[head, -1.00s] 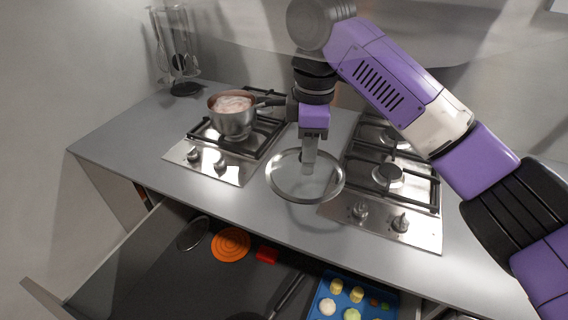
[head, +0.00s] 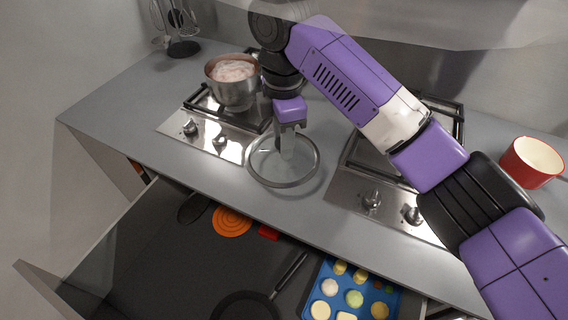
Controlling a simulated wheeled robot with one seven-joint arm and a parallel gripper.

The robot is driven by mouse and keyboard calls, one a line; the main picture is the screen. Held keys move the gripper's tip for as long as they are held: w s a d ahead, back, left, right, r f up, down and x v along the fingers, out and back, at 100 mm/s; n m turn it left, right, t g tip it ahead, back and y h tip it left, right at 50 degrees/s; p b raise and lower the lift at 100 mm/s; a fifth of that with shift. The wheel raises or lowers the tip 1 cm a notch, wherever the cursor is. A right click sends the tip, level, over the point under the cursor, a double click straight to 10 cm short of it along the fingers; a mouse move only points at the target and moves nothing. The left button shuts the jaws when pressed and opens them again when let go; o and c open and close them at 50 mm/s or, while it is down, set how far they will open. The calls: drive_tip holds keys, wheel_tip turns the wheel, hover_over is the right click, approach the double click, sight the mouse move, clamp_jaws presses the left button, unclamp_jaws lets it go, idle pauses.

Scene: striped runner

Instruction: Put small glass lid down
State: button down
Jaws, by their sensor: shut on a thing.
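The small glass lid (head: 266,177) is a clear disc with a metal rim. It is at the grey counter between the two gas hobs, roughly level. My gripper (head: 286,157) points down over the lid's middle and is shut on it. The fingertips and the lid's knob are hard to make out. I cannot tell whether the rim touches the counter or hangs just above it.
A pot with pinkish food (head: 233,92) stands on the left hob (head: 205,135). The right hob (head: 350,190) is partly behind my arm. A red pot (head: 530,163) stands at the right. Below, an open drawer (head: 150,260) holds a pan (head: 245,305), a blue tray (head: 312,290) and an orange mat (head: 231,221).

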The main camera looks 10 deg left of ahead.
sight(284, 164)
drive_tip(key=shift+f, duration=3.7)
drive_tip(key=shift+f, duration=0.15)
drive_tip(key=c, duration=1.1)
unclamp_jaws()
wheel_tip(284, 164, up, 12)
drive_tip(key=shift+r, duration=0.15)
